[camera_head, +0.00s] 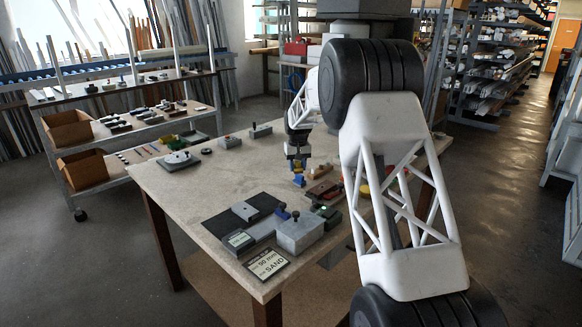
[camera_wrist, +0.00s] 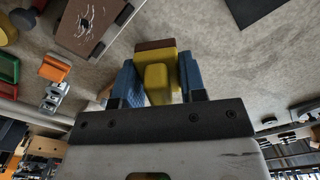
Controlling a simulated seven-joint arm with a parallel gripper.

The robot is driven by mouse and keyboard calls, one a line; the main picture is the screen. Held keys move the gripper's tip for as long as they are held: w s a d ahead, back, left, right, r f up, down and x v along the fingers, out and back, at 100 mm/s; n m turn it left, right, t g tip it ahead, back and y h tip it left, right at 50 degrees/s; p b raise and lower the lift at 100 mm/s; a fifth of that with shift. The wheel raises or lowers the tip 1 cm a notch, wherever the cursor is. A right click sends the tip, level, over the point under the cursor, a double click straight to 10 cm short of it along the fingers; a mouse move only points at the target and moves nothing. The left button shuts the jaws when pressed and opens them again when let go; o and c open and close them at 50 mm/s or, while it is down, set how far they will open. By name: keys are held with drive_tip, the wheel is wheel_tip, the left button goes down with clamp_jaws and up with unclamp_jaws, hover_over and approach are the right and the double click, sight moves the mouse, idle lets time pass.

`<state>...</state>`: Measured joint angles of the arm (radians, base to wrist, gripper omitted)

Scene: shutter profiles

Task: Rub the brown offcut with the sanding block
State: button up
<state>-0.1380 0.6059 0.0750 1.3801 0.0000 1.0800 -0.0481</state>
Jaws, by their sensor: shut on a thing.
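My gripper (camera_head: 298,172) hangs over the middle of the table in the head view. In the wrist view its blue fingers (camera_wrist: 156,85) are shut on the sanding block (camera_wrist: 158,62), a yellow piece with a brown strip along its far side. The brown offcut (camera_wrist: 88,22) lies at the upper left of the wrist view, with pale scratch marks, a dark spot and dark pieces at its edge. It looks to be the reddish-brown piece (camera_head: 322,190) just right of the gripper in the head view. The block and the offcut are apart. The block's underside is hidden.
A dark mat (camera_head: 225,222) with a grey block, a grey box (camera_head: 300,236) and a printed sign (camera_head: 267,264) occupy the table's near side. Orange (camera_wrist: 54,68) and green (camera_wrist: 8,68) items lie left in the wrist view. The table's left part (camera_head: 200,185) is mostly clear.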

drive_tip(key=s+d+m, duration=0.3)
drive_tip(key=d+m, duration=0.4)
drive_tip(key=m, duration=0.4)
drive_tip(key=shift+s+d+r, duration=0.15)
drive_tip(key=shift+d+r, duration=0.1)
drive_tip(key=shift+r, duration=0.2)
drive_tip(key=shift+f, duration=0.15)
